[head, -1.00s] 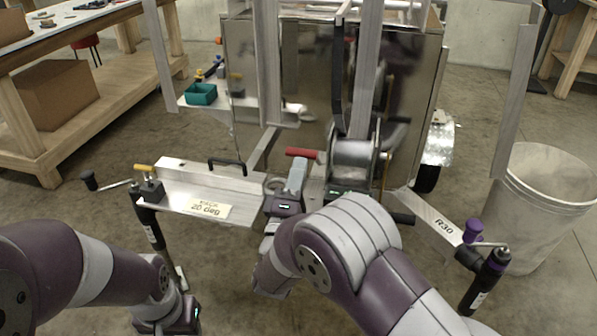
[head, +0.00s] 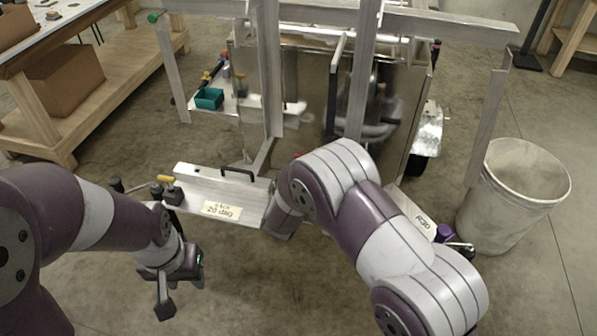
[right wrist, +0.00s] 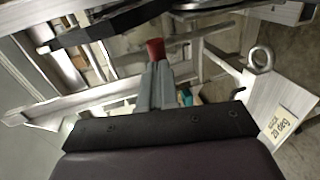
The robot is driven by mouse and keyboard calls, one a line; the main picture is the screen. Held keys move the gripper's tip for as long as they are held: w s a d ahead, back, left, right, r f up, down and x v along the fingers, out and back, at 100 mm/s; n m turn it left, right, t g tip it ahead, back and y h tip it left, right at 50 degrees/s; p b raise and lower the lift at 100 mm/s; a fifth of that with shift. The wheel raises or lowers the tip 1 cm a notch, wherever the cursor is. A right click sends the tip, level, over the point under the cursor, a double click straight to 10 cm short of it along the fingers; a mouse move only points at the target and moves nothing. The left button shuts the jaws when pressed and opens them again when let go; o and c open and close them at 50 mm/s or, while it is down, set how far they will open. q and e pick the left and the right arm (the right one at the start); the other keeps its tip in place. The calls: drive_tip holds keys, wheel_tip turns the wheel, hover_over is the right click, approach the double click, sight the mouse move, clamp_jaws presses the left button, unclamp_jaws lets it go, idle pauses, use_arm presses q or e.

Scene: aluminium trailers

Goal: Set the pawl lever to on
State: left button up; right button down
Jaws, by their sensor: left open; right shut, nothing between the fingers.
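My right gripper (right wrist: 157,85) is shut and empty in the right wrist view. A red grip (right wrist: 155,49) shows just beyond its fingertips; I cannot tell whether they touch. I also cannot tell whether this grip belongs to the pawl lever, and no on or off mark is readable. In the head view my right arm hides the right gripper and most of the winch area at the trailer's front. My left gripper (head: 180,290) is open, hanging low over the floor at the left, apart from the trailer.
A labelled aluminium box (head: 222,186) with a black handle sits left of my right arm. A metal ring (right wrist: 261,59) stands close by. A grey bin (head: 518,190) is at the right. A wooden bench (head: 75,90) stands at the left. Trailer uprights rise ahead.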

drive_tip(key=w+g+p, duration=0.1)
drive_tip(key=w+r+p, duration=0.1)
drive_tip(key=p, duration=0.1)
drive_tip(key=w+d+g+y+p, duration=0.1)
drive_tip(key=p, duration=0.1)
drive_tip(key=shift+r+g, duration=0.25)
drive_tip(key=shift+g, duration=0.05)
use_arm(q)
wheel_tip(320, 180, up, 9)
drive_tip(key=p, duration=0.2)
drive_tip(key=shift+r, duration=0.15)
use_arm(e)
drive_tip(key=shift+x, duration=0.75)
use_arm(q)
drive_tip(key=shift+s+r+p, duration=0.1)
drive_tip(key=shift+r+p, duration=0.05)
drive_tip(key=shift+p, duration=0.15)
use_arm(e)
drive_tip(key=shift+r, duration=0.2)
